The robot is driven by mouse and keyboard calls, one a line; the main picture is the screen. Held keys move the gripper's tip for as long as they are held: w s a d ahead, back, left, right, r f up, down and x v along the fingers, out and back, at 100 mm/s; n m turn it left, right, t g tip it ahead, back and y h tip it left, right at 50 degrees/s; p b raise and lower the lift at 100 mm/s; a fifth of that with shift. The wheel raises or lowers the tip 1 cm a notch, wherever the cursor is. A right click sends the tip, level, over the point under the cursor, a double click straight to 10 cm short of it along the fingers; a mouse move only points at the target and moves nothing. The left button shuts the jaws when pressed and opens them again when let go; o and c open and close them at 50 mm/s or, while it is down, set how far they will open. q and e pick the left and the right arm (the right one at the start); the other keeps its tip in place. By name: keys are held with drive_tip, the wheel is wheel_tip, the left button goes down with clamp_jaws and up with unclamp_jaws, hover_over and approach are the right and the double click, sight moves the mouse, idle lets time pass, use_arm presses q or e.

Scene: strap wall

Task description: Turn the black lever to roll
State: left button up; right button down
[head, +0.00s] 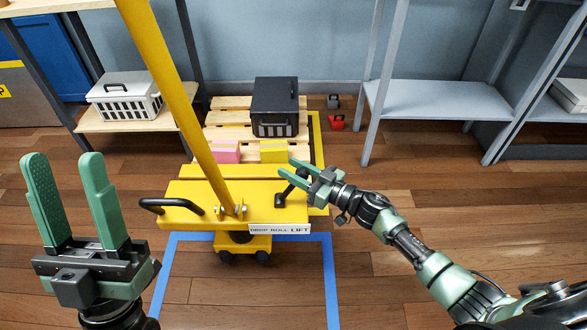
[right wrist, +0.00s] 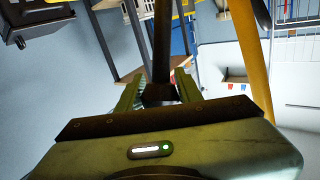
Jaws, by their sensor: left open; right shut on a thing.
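The black lever (head: 288,191) rises from a dark pivot on the yellow pallet truck head and leans up to the right. In the right wrist view the dark lever rod (right wrist: 161,45) stands between the green fingers (right wrist: 158,92). My left gripper (head: 64,158) is open and empty at the left, apart from the truck.
A yellow handle bar (head: 175,90) slants up from the truck. A black loop handle (head: 170,205) sticks out at its left. Behind are a wooden pallet with a black crate (head: 275,105), pink and yellow boxes, and shelves.

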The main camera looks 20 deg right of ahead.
use_arm(q)
drive_tip(key=w+f+g+y+p, duration=0.2)
drive_tip(key=w+f+g, duration=0.35)
drive_tip(key=f, duration=0.25)
drive_tip(key=w+f+g+y+p, duration=0.25)
drive_tip(key=w+f+g, duration=0.25)
drive_tip(key=f+g, duration=0.3)
drive_tip(key=s+a+f+g+y+p, duration=0.2)
drive_tip(key=s+a+f+g+p, duration=0.1)
drive_tip(key=s+f+g, duration=0.3)
drive_tip(key=s+a+f+g+y+p, duration=0.1)
drive_tip(key=s+a+f+g+p, duration=0.2)
drive_tip(key=s+f+g+p, duration=0.3)
drive_tip(key=s+f, duration=0.4)
drive_tip(key=f, duration=0.5)
drive_tip(key=shift+f+n+g+y, duration=0.3)
drive_tip(key=shift+n+g+y, duration=0.05)
drive_tip(key=shift+n, duration=0.05)
use_arm(e)
drive_tip(key=w+a+n+g+h, duration=0.1)
drive_tip(key=a+n+g+h, duration=0.1)
drive_tip(key=a, duration=0.4)
drive_tip(key=shift+w+r+h, duration=0.2)
drive_tip(key=shift+h, duration=0.1)
